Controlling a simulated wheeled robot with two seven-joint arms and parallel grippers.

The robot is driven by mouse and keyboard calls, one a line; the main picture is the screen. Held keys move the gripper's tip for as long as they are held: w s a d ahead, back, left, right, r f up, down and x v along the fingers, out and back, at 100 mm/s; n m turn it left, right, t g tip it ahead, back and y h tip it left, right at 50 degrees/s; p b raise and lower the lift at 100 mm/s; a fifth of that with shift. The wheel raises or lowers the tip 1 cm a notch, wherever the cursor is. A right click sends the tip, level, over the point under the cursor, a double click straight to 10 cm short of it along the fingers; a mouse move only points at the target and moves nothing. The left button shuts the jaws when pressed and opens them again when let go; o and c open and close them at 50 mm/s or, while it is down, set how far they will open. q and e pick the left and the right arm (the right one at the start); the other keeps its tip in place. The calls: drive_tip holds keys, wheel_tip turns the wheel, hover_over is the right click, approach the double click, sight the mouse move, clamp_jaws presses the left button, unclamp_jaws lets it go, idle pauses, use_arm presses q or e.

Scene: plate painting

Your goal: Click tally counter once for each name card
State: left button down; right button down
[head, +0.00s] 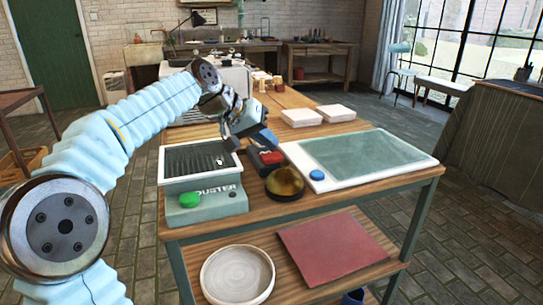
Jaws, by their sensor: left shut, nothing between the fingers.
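My left gripper (266,143) reaches over the wooden table from the left, pointing down. It is shut and empty, with its tips just above or touching a small black and red device (272,158); I cannot tell which. I cannot tell for sure whether this device is the tally counter, and the gripper partly hides it. A round brass-coloured object (285,182) sits just in front of it. No name card can be made out clearly. My right gripper is not in view.
A green box (205,210) with a dark ribbed top and green button (189,200) stands left. A white-framed green panel (365,152) with a blue button (317,175) lies right. Two white blocks (301,117) (335,112) lie behind. The lower shelf holds a round dish (237,275) and red board (332,248).

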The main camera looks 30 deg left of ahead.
sight(268, 156)
use_arm(q)
drive_tip(key=shift+f+b, duration=0.35)
drive_tip(key=shift+f, duration=0.05)
drive_tip(key=shift+f+b, duration=0.35)
drive_tip(key=shift+f, duration=0.1)
idle(0.7)
drive_tip(key=shift+r, duration=0.1)
idle(0.4)
drive_tip(key=shift+r+p, duration=0.75)
drive_tip(key=shift+p, duration=0.05)
wheel_tip(268, 156, up, 5)
drive_tip(key=p, duration=0.4)
drive_tip(key=shift+r+p, duration=0.1)
drive_tip(key=shift+p, duration=0.2)
